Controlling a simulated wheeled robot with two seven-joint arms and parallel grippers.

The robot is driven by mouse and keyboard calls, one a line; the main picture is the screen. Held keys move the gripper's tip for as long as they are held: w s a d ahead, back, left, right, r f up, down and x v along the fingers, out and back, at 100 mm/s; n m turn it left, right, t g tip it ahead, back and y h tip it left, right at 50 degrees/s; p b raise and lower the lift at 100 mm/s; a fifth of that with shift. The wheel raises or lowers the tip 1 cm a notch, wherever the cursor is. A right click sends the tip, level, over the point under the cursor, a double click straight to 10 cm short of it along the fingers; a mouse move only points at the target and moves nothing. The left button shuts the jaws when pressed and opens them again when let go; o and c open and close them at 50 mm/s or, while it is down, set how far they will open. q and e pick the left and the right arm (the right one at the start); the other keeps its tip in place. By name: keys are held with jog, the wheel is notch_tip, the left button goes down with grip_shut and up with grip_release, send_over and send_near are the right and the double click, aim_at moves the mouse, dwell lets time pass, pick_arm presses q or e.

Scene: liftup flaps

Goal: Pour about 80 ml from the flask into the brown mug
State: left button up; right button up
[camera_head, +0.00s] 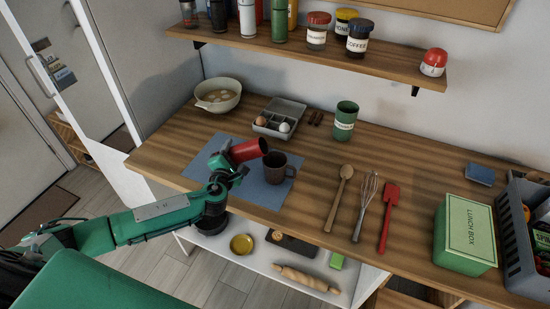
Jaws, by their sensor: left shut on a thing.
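A red flask (247,151) is held tipped almost level, its dark open end pointing right. That end is close to the upper left of the brown mug's rim in the picture. The brown mug (276,173) stands upright on a blue mat (224,161), with its handle to the right. My left gripper (230,164) is shut on the flask, left of the mug. I cannot make out any stream of liquid, and the mug's contents are too small to tell. My right gripper is not in view.
Behind the mug are a bowl (217,96), an egg tray (279,117) and a green canister (345,120). A wooden spoon (339,197), a whisk (366,203) and a red spatula (389,214) lie to the right. A green lunch box (464,236) stands farther right.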

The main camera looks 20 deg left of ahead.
pick_arm(q)
jog(key=shift+a+r+m+p, duration=0.15)
jog(key=shift+r+m+p, duration=0.5)
jog(key=shift+r, duration=0.25)
jog(key=shift+r+m+p, duration=0.25)
jog(key=shift+m+p, duration=0.05)
jog(key=shift+m, duration=0.05)
dwell(0.3)
jog(key=shift+r+p, duration=0.25)
jog(key=shift+p, duration=0.45)
jog(key=shift+d+r+m+p, duration=0.25)
jog(key=shift+m+p, duration=0.15)
jog(key=shift+p, duration=0.3)
